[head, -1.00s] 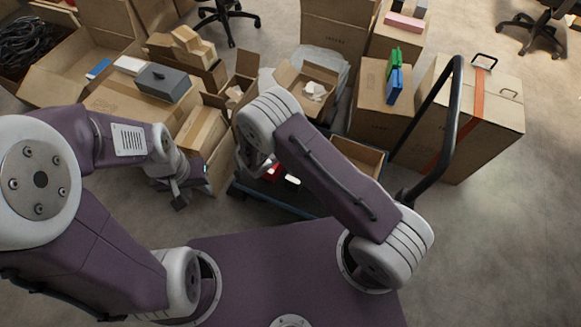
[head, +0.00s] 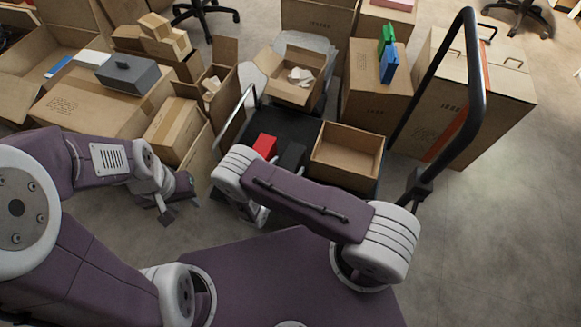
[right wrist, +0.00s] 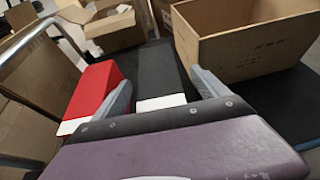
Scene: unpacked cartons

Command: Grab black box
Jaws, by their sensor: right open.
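A black box (head: 292,155) lies on the dark cart deck, beside a red box (head: 264,146) and left of an open carton. In the right wrist view the black box (right wrist: 158,72), with a white patch at its near end, lies between the two fingers of my right gripper (right wrist: 160,80). They are spread apart, with the red box (right wrist: 94,92) outside the left finger. Whether the fingers touch the black box is unclear. In the head view my arm hides most of the right gripper. My left gripper (head: 172,205) hangs over the floor at left; its jaw gap is unclear.
An open carton (head: 347,152) stands close on the right of the black box. The cart's black handle (head: 447,110) rises at right. A carton with white packing (head: 297,80) stands behind. A grey box with a handle (head: 128,73) lies on a carton at left.

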